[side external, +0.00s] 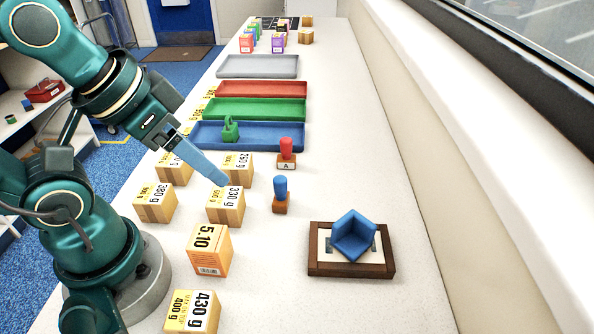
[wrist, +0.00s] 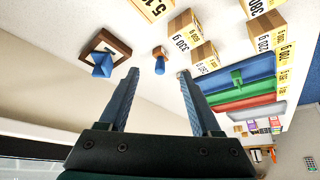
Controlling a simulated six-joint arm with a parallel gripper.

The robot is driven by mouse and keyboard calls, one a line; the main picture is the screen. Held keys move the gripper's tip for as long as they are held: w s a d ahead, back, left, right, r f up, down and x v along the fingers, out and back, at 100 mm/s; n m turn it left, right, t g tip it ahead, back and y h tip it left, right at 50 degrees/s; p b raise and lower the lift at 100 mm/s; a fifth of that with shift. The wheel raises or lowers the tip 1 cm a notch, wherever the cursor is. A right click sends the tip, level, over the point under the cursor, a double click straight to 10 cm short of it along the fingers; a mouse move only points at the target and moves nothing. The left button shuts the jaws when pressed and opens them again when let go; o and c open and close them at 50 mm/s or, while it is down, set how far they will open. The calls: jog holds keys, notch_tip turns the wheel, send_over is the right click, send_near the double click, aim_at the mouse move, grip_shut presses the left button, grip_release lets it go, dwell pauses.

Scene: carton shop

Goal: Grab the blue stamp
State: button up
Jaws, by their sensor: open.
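The blue stamp (side external: 280,190), a blue handle on a wooden base, stands upright on the white table, right of the 330 g carton. In the wrist view the blue stamp (wrist: 159,62) shows beyond and between my fingertips, apart from them. My gripper (side external: 224,182) is open and empty, with blue fingers; its tips overlap the 330 g carton in the side view, left of the stamp. The wrist view shows both fingers of my gripper (wrist: 158,73) spread apart. A red stamp (side external: 286,150) marked A stands behind the blue one.
Several cartons stand left of the stamp, including the 330 g one (side external: 226,205) and the 5.10 one (side external: 210,249). A brown wooden frame (side external: 318,268) with a blue corner piece (side external: 353,236) is front right. A blue tray (side external: 270,136) lies behind. The table right of the stamps is clear.

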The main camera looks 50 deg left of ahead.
jog(key=w+a+f+m+g+y, duration=0.1)
jog(key=a+f+m+g+y, duration=0.1)
jog(key=a+m+y, duration=0.35)
jog(key=m+t+y, duration=0.3)
jog(key=m+y, duration=0.1)
jog(key=m, duration=1.2)
send_over(279, 192)
jog(key=a, duration=0.4)
notch_tip(279, 192, down, 6)
jog(key=d+f+m+t, duration=0.1)
jog(key=d+f+m, duration=0.1)
jog(key=d+f+m+t, duration=0.1)
jog(key=d+f+m, duration=0.1)
jog(key=f+m, duration=0.1)
jog(key=shift+s+d+f+m+h, duration=0.1)
jog(key=shift+d+f+m+h, duration=0.05)
jog(key=shift+f+m+h, duration=0.1)
jog(key=shift+x, duration=2.45)
jog(key=shift+r, duration=0.1)
grip_shut()
